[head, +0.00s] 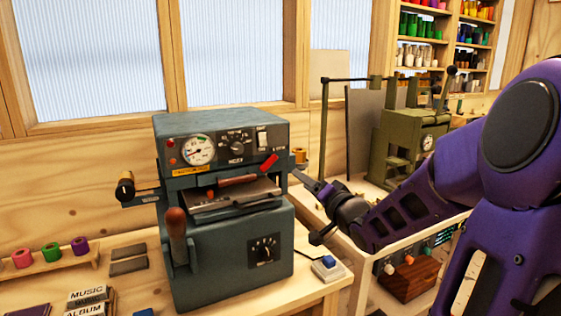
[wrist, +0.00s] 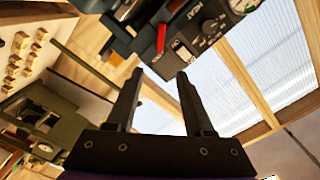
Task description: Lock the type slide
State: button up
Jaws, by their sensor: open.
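A blue-grey foil press (head: 235,255) stands on the wooden bench in the head view. Its type slide (head: 232,200) looks like the metal plate in the front opening, with a brown wooden handle (head: 237,181) above it. A red lever (head: 269,163) sticks out at the opening's upper right; it also shows in the wrist view (wrist: 161,38). My gripper (head: 297,174) is just right of the press, apart from the red lever. In the wrist view my gripper (wrist: 160,75) has its two fingers spread with nothing between them. The slide is not clear in the wrist view.
A large wooden-handled lever (head: 175,232) is on the press's front left, and a black knob (head: 125,185) juts out left. A small box with a blue button (head: 328,265) stands right of the press. An olive-green machine (head: 410,145) stands behind my arm.

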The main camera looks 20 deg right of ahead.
aim_at(275, 159)
jog(key=w+b, duration=0.4)
jog(key=w, duration=1.3)
jog(key=shift+w+a, duration=0.1)
jog(key=shift+a, duration=0.05)
grip_shut()
